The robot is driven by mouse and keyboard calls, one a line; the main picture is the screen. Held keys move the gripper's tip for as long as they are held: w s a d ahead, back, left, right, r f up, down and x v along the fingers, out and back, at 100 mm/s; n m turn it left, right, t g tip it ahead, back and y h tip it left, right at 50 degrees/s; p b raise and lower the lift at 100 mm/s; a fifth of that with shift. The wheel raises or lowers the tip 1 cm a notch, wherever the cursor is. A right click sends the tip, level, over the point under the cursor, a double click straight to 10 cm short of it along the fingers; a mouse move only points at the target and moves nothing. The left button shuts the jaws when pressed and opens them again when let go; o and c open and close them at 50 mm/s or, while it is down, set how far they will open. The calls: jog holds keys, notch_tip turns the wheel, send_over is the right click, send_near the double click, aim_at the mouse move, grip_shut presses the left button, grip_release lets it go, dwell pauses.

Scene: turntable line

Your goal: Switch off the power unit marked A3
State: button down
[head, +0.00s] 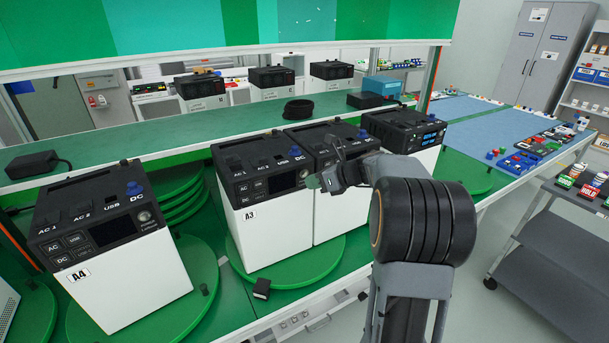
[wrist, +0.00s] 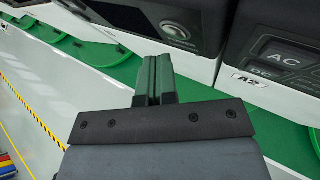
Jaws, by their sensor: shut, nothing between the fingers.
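The power unit marked A3 (head: 268,222) is a white box with a black top in the middle of the head view, on a green turntable. Its front display (head: 284,182) looks dark. My gripper (head: 316,182) is shut and empty, at the front right corner of A3. In the wrist view the shut fingers (wrist: 156,62) point at the gap between two units. The left one, probably A3, shows a dark display and a round knob (wrist: 175,30); its label is out of frame. The right one carries the label A2 (wrist: 249,80). Contact cannot be told.
Unit A4 (head: 130,277) stands to the left. Unit A2 (head: 332,220) stands close beside A3, partly behind my arm. A unit with a lit blue display (head: 400,128) is further right. A small black block (head: 261,288) lies at the turntable's front edge. A grey cart (head: 545,250) stands right.

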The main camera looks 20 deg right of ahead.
jog(key=shift+s+d, duration=0.15)
jog(key=shift+s, duration=1.1)
jog(key=shift+s+d, duration=0.15)
jog(key=shift+s, duration=1.1)
jog(key=s+a+f+n+g+h, duration=0.25)
jog(key=s+f+n+g, duration=0.4)
jog(key=n, duration=0.75)
jog(key=s+a+r+n+t+h, duration=0.2)
jog(key=s+a+n+h, duration=0.4)
jog(key=s+a+n, duration=0.3)
jog(key=s+n, duration=0.4)
jog(key=n, duration=0.2)
jog(key=shift+s+r+n, duration=0.2)
jog(key=shift+r+n, duration=0.05)
jog(key=shift+n, duration=0.15)
